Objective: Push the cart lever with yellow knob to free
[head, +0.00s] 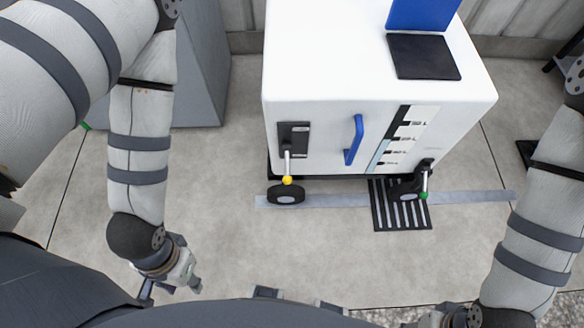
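The cart (330,60) is a white box standing on the floor ahead. Its lever hangs from a black plate (301,131) on the left of the front face, with a grey rod (288,160) pointing down to a yellow knob (287,180). The knob is just above the black left wheel (286,194). My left gripper (184,286) is low and left of the cart, well apart from the lever, and looks open and empty. My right gripper (440,319) is at the bottom edge, largely cut off, so its fingers cannot be read.
A blue handle (354,139) is mid-front on the cart. A second lever with a green knob (424,195) is by the right wheel, above a slotted black grate (386,218). A pale strip (330,201) crosses the floor. A grey cabinet stands back left. Floor between me and the cart is clear.

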